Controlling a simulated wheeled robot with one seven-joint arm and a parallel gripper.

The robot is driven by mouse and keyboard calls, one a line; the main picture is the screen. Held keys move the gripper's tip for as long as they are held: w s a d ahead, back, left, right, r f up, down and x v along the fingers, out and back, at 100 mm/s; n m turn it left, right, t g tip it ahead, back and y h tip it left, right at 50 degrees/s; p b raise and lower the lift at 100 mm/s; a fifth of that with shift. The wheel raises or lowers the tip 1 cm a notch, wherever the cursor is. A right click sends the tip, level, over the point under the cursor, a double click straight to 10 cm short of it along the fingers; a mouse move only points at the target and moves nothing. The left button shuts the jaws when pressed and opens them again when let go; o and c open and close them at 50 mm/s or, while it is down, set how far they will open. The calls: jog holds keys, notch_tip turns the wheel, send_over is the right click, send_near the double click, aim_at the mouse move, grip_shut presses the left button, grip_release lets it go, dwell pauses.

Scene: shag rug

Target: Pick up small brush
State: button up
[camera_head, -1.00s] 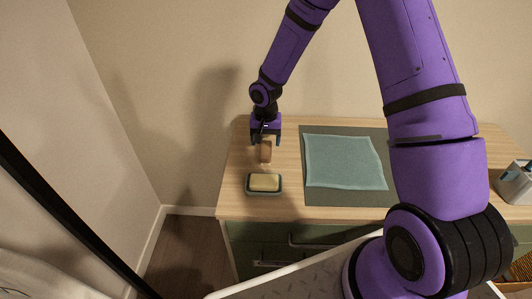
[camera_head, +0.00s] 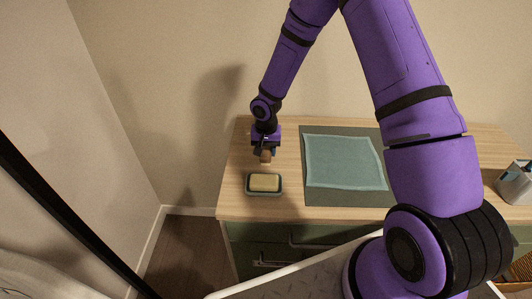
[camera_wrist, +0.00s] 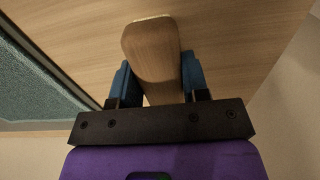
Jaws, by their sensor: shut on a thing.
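The small brush shows as a brown wooden piece (camera_wrist: 152,50) between the two blue finger pads in the wrist view. In the head view its end (camera_head: 265,156) shows just below my gripper. My gripper (camera_wrist: 158,85) is shut on the brush, and in the head view my gripper (camera_head: 266,148) is over the back left part of the wooden counter, behind the soap dish. The brush's bristles are not visible. I cannot tell from these views how far the brush is above the counter.
A dark dish (camera_head: 250,190) with a yellow soap bar (camera_head: 265,182) stands just in front of the gripper. A teal cloth (camera_head: 343,163) lies on a dark mat (camera_head: 330,199) to the right. A grey holder (camera_head: 514,184) stands at the far right. A wall is behind the counter (camera_head: 235,207).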

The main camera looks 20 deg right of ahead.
aim_at(266, 149)
notch_tip(266, 149, up, 10)
dwell(0.6)
jog(key=shift+o, duration=1.2)
jog(key=shift+c, duration=0.4)
